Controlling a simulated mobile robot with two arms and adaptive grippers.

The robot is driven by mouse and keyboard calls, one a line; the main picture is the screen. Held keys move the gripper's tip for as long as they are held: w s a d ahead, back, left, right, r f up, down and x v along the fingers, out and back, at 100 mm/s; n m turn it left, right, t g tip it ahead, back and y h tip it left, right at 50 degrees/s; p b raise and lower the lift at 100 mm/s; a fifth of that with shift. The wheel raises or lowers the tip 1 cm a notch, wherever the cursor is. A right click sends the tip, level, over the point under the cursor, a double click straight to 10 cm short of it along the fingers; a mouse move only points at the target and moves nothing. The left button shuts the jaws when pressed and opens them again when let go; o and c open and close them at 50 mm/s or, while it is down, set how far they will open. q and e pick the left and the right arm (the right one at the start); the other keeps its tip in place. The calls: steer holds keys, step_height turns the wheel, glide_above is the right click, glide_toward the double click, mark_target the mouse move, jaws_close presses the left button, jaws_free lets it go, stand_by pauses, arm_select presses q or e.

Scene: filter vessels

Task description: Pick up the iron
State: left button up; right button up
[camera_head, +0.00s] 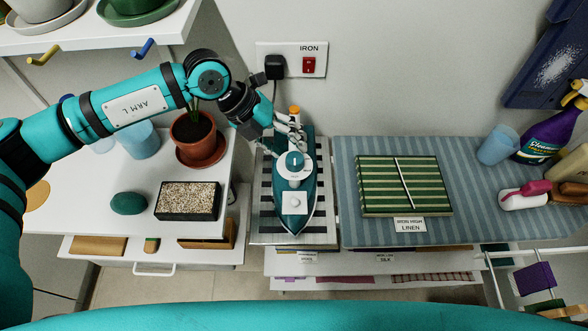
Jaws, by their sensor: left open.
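The iron (297,190) is teal and white with a round dial on top. It lies on a striped metal rest (325,222), with its tip toward me. My left gripper (294,134) reaches in from the left and is at the back end of the iron, over its rear and handle area. The fingers are open. They overlap the iron in the picture, and I cannot tell whether they touch it. The gripper partly hides the iron's back end. My right gripper is not in view.
A plug and red switch (309,65) labelled IRON are on the wall. A potted plant (193,130) and a gravel tray (188,201) stand to the left. On the right, the blue striped ironing board (300,150) holds folded green cloth (404,185), a cup (497,146) and bottles.

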mark_target(292, 145)
arm_select(q)
steer(key=x, duration=0.2)
steer(key=shift+d+f, duration=0.1)
steer(key=shift+d, duration=0.3)
steer(key=shift+w+d+f, duration=0.1)
steer(key=shift+d+f, duration=0.05)
steer(key=shift+f, duration=0.2)
steer(key=c, duration=0.5)
jaws_close()
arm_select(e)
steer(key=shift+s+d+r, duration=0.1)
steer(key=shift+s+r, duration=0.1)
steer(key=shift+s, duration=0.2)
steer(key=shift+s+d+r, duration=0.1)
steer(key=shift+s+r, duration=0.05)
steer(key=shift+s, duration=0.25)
arm_select(q)
steer(key=shift+w, duration=0.1)
steer(key=shift+r, duration=0.35)
